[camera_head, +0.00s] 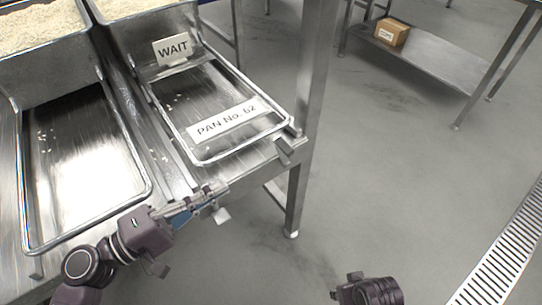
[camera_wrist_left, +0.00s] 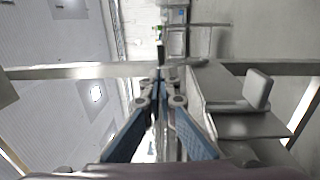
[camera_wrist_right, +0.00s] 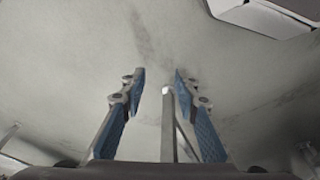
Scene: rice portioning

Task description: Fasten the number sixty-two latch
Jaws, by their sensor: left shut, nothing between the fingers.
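The pan labelled "PAN No. 62" (camera_head: 268,134) lies on the steel table's right side. My right gripper (camera_wrist_right: 160,74) is open over the floor, holding nothing visible.
A second empty pan (camera_head: 140,172) lies to the left, with rice bins (camera_head: 45,65) behind. A "WAIT" card (camera_head: 173,50) stands at pan 62's back. A table leg (camera_head: 299,190) stands at the right corner.

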